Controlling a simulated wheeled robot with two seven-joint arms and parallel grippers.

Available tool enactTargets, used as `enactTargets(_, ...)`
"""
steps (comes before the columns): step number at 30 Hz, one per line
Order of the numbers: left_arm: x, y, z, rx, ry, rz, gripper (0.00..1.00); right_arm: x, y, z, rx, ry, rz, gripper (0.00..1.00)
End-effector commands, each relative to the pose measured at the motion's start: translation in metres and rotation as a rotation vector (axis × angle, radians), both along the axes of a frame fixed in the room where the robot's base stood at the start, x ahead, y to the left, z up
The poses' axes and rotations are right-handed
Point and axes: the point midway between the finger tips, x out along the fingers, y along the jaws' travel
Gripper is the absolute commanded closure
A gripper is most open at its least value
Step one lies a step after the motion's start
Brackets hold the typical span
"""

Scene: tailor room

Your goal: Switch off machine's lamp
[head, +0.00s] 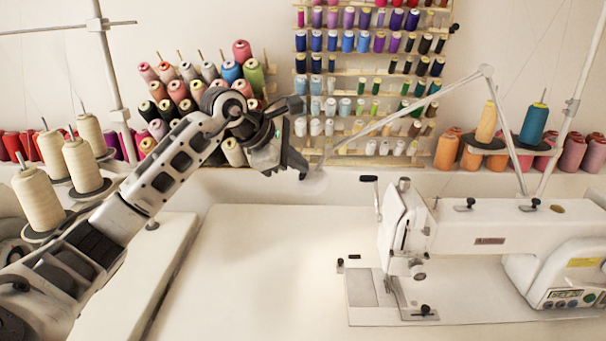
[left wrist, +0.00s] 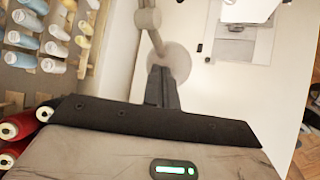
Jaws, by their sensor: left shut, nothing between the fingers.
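The machine's lamp has a thin white jointed arm (head: 400,115) that comes down leftward from an elbow near the upper right. Its pale round head (head: 316,183) hangs over the back of the white table and blends into the wall. My left gripper (head: 304,171) is shut and empty, with its dark fingertips right at the lamp head. In the left wrist view the fingers (left wrist: 161,88) overlap the round lamp head (left wrist: 172,62). I cannot tell whether they touch it. The lamp's switch is not distinguishable. The white sewing machine (head: 480,230) stands on the right. My right gripper is not in view.
A rack of colourful thread spools (head: 375,85) covers the wall behind. Cream thread cones (head: 38,198) stand at the left near my left arm. More cones stand on a holder at the right (head: 535,122). The middle of the white table (head: 250,270) is clear.

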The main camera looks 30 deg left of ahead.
Motion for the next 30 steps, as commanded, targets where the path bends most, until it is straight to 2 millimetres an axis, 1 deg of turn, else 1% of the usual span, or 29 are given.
enactTargets(1, 0.0, 0.0, -0.004, 0.001, 0.0, 0.001, 1.0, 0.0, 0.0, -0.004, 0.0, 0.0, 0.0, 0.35)
enactTargets(3, 0.0, 0.0, -0.006, 0.001, 0.001, 0.0, 1.0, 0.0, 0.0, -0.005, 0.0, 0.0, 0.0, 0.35)
enactTargets(13, 0.0, 0.0, -0.006, 0.0, 0.002, 0.0, 1.0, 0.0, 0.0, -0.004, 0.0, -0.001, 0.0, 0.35)
enactTargets(21, 0.0, 0.001, 0.002, 0.002, 0.003, 0.001, 1.0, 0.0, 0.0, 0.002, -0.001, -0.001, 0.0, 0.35)
enactTargets(30, 0.0, 0.001, 0.004, 0.001, 0.0, 0.001, 1.0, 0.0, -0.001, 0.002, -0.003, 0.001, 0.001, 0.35)
